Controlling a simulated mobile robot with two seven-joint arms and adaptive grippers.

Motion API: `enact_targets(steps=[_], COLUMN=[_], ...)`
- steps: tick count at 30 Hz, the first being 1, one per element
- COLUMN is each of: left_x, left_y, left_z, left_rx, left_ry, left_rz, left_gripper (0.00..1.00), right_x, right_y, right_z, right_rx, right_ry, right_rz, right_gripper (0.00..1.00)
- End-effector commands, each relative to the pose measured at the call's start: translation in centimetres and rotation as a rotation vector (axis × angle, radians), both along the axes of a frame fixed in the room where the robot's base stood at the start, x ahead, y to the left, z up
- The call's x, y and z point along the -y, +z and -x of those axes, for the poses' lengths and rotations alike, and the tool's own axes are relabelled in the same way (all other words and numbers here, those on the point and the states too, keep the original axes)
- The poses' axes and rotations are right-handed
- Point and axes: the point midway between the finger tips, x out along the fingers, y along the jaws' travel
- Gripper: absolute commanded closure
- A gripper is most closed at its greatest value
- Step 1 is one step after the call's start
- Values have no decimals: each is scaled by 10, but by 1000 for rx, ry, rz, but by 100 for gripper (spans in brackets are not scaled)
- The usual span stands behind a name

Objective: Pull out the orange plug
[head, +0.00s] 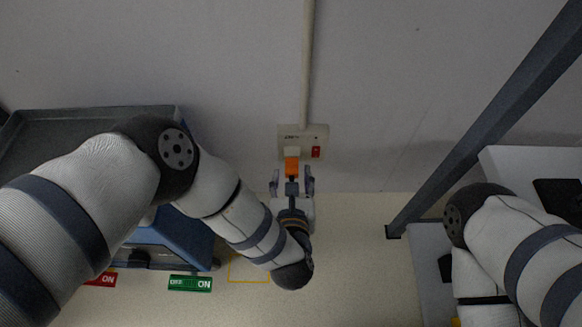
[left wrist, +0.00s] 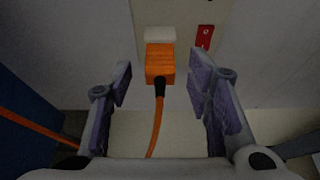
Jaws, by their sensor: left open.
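The orange plug (head: 292,166) sits at a pale wall socket box (head: 289,131) below a vertical conduit. In the left wrist view the plug (left wrist: 160,64) is a block with a black collar and an orange cable (left wrist: 155,128) hanging down from it. My left gripper (head: 292,178) is open, its fingers on either side of the plug's line. In the left wrist view my left gripper (left wrist: 162,84) shows purple pads apart from the plug, with gaps on both sides. My right arm shows at the right of the head view, but its gripper is not visible.
A red switch (head: 316,152) is beside the plug on the box. A blue cart (head: 175,237) with a dark tray top stands at left. A dark diagonal post (head: 470,140) and a white cart (head: 520,162) are at right. A yellow floor outline (head: 250,282) lies below.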

Motion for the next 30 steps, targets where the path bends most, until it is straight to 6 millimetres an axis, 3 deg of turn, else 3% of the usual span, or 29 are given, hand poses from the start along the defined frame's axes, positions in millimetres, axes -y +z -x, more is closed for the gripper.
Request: enact_targets(steps=[1,10,30], left_x=[-1,0,-1], left_y=[-8,-16,-14], left_z=[-6,-32,-35], left_rx=[-4,-2,-1], left_ry=[3,1,1], left_rz=[1,0,0], left_gripper=[54,54,54], right_x=[0,1,1], right_y=[-4,-12,-10], right_z=[2,7,7], right_rx=[-11,-34,-33], right_ry=[1,4,4], right_rz=[1,0,0], right_gripper=[60,60,60])
